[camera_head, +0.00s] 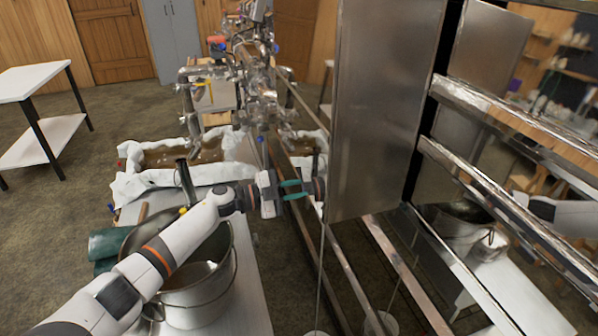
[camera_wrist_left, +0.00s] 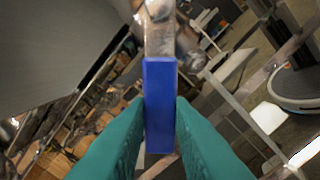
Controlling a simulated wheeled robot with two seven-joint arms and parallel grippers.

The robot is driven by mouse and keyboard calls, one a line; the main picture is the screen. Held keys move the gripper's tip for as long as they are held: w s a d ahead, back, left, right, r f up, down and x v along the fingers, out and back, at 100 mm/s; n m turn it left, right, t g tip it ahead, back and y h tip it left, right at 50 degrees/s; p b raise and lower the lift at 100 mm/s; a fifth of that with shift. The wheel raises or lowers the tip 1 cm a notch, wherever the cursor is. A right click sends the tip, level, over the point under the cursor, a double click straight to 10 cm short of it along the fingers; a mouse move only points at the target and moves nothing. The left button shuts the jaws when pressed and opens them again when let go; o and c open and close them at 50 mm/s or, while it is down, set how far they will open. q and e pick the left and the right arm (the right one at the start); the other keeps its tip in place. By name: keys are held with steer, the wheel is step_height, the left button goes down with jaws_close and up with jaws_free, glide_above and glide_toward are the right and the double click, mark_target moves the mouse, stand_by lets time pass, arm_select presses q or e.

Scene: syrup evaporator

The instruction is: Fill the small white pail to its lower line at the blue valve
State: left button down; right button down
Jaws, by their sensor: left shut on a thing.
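My left gripper (camera_head: 292,189), with green fingers, reaches the pipework side of the tall steel panel. In the left wrist view the fingers (camera_wrist_left: 160,145) are closed on a flat blue handle (camera_wrist_left: 160,95), one finger on each side of it. The handle is fixed to a metal stem (camera_wrist_left: 160,38) above it. In the head view the fingers hide most of this handle. I cannot make out the small white pail or its lower line in either view. My right gripper is not in view.
A large steel pot (camera_head: 201,297) stands on a light bench (camera_head: 257,300) below my left arm. The tall steel panel (camera_head: 380,100) and metal rails (camera_head: 510,117) crowd the right side. Behind are pipework (camera_head: 262,85) and cloth-lined trays (camera_head: 150,180). A white table (camera_head: 33,80) stands far left.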

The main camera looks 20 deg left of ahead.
arm_select(q)
steer(key=shift+s+d+f+n+p, duration=0.25)
steer(key=shift+s+f+n+p, duration=0.1)
steer(key=shift+n+p, duration=0.55)
steer(key=shift+f, duration=0.1)
steer(key=c, duration=1.3)
jaws_free()
steer(key=shift+s, duration=0.1)
steer(key=shift+b+v, duration=1.6)
steer(key=shift+v, duration=4.4)
